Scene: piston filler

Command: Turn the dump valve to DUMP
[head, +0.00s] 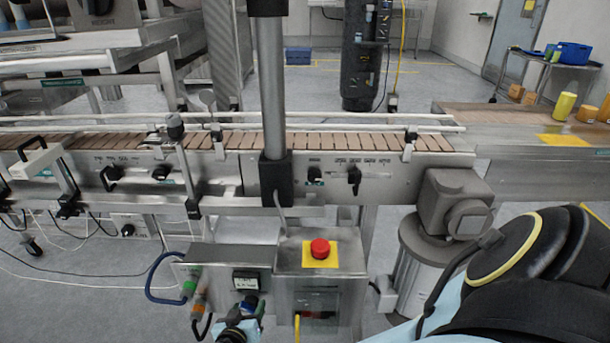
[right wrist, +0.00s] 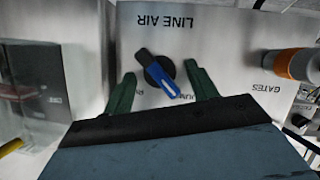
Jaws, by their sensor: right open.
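The dump valve has a blue handle (right wrist: 158,75) on a black round hub, set in a metal panel marked LINE AIR, upside down in the right wrist view. The handle lies slanted, its blue end beside letters reading DUM; another label to the left is mostly hidden. My right gripper (right wrist: 162,90) is open, its green fingers on either side of the handle with gaps on both sides. In the head view the valve (head: 247,304) is small at the bottom, with my right gripper (head: 240,325) just in front. My left gripper is not in view.
A red mushroom button (head: 320,248) on a yellow plate sits right of the valve. Orange and green connectors (head: 199,303) with hoses are to its left. A conveyor (head: 345,142) runs behind, and a grey motor (head: 455,203) stands at right.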

